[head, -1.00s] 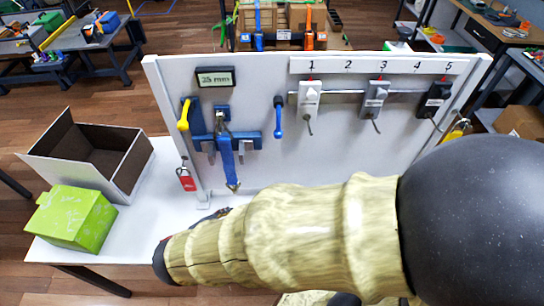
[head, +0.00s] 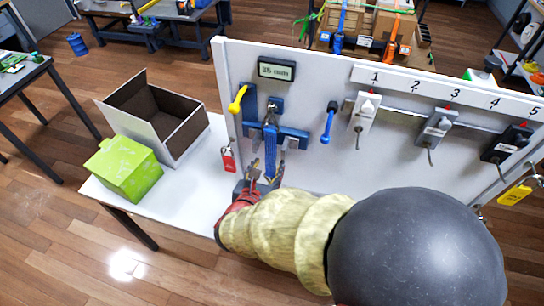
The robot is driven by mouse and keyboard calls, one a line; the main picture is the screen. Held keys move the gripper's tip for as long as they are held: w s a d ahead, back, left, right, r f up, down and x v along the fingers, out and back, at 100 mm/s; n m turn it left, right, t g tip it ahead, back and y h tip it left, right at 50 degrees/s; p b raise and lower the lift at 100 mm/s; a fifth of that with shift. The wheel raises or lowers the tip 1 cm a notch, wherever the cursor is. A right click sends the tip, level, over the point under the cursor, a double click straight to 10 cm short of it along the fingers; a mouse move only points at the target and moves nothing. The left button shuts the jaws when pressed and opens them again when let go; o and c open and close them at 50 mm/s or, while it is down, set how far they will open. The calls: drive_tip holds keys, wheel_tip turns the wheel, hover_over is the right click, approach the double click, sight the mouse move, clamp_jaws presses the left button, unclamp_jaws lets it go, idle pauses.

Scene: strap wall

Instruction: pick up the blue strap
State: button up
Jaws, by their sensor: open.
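The blue strap (head: 270,150) hangs down from a blue bracket (head: 294,138) on the left part of the white upright panel. My gripper (head: 261,180) is at the strap's lower end, with its fingers pointing up toward it. The fingers are apart and look open. The strap's tail lies between or just behind the fingers; I cannot tell which. My arm's beige sleeve and dark joint hide the lower panel and the tabletop in front.
An open cardboard box (head: 158,113) and a green box (head: 124,168) stand on the white table's left side. A yellow handle (head: 238,99), a red tag (head: 228,159) and a blue handle (head: 329,122) hang near the strap. Numbered plugs (head: 363,112) line the panel's right.

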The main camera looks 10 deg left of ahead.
sight(270, 161)
drive_tip(key=x, duration=0.4)
drive_tip(key=shift+w+r, duration=0.1)
drive_tip(key=shift+r, duration=0.05)
drive_tip(key=shift+c, duration=0.9)
clamp_jaws()
